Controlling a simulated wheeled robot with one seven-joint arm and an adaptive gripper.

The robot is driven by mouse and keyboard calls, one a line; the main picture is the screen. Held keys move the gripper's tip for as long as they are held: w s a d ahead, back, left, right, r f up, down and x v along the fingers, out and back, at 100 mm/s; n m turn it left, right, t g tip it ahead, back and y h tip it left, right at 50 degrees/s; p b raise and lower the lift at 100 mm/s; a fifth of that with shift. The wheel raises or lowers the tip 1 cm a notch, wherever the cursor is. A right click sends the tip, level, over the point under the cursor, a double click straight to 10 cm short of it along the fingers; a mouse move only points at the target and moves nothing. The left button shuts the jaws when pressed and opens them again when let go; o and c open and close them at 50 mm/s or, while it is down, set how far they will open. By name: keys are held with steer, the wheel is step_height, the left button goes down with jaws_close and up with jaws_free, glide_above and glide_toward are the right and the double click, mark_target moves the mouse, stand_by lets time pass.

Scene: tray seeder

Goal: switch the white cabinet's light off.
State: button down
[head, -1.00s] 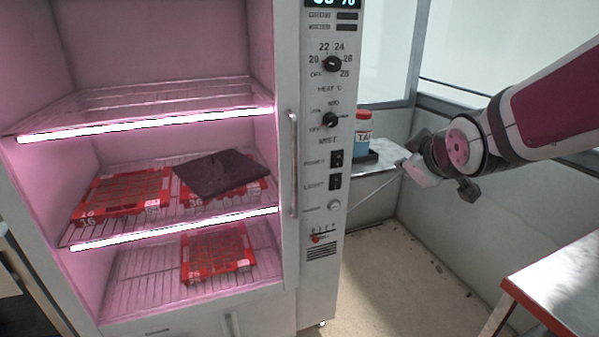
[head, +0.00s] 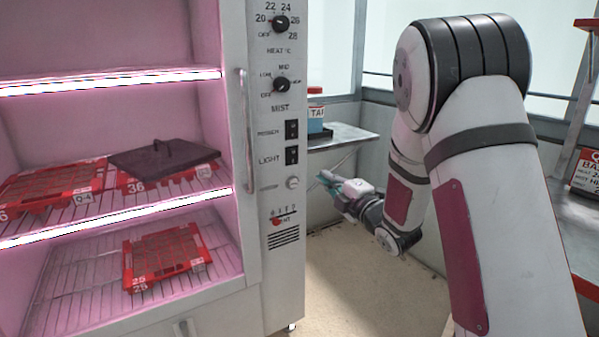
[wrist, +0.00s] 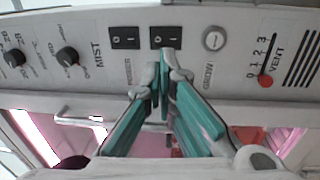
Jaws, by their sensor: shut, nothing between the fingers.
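The white cabinet (head: 262,300) stands at the left with its pink-white light strips (head: 110,78) glowing. Its control panel carries a black LIGHT rocker switch (head: 292,155) below the POWER switch (head: 291,129). In the wrist view the light switch (wrist: 165,38) sits between the power switch (wrist: 126,38) and a round grey button (wrist: 214,39). My gripper (head: 326,178) is to the right of the panel in the head view. In the wrist view my gripper (wrist: 163,78) is shut and empty, its teal fingertips just below the light switch, covering its label. I cannot tell whether they touch the panel.
The panel also has heat (head: 280,24) and mist (head: 281,84) knobs and a red vent slider (head: 276,222). A vertical door handle (head: 246,130) runs along the panel's left. Red trays (head: 165,255) stand on the wire shelves. A side table (head: 350,137) is behind my gripper.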

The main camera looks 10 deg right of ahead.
mark_target(294, 154)
steer(key=shift+s+a+f+n, duration=0.1)
steer(key=shift+f+n, duration=0.2)
steer(key=shift+f, duration=0.05)
steer(key=b+x, duration=0.2)
steer(key=x, duration=1.2)
steer(key=shift+a+r+b, duration=0.1)
steer(key=shift+b, duration=0.25)
